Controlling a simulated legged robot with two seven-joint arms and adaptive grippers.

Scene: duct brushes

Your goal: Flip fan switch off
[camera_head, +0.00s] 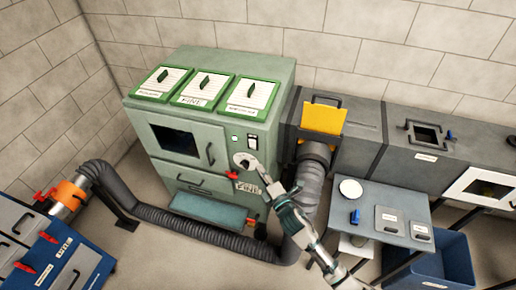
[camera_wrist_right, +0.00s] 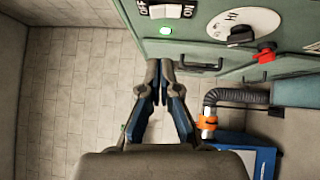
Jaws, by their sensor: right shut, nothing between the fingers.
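The fan switch (camera_head: 252,141) is a white rocker on the front of the green cabinet (camera_head: 225,130). In the right wrist view the switch (camera_wrist_right: 166,11) is at the top edge, between the OFF and ON labels, and partly cut off. A green light (camera_wrist_right: 165,31) glows beside it. My right gripper (camera_head: 265,178) is in front of the cabinet, lower than the switch in the head view. In the wrist view its fingertips (camera_wrist_right: 160,66) are together, empty and apart from the switch. My left gripper is not in view.
A round dial (camera_wrist_right: 243,24) with a dark knob and a red lever (camera_wrist_right: 264,55) sit near the switch. A ribbed hose (camera_head: 200,236) runs along the floor. A grey table (camera_head: 380,195) and blue bin (camera_head: 445,265) stand to the right.

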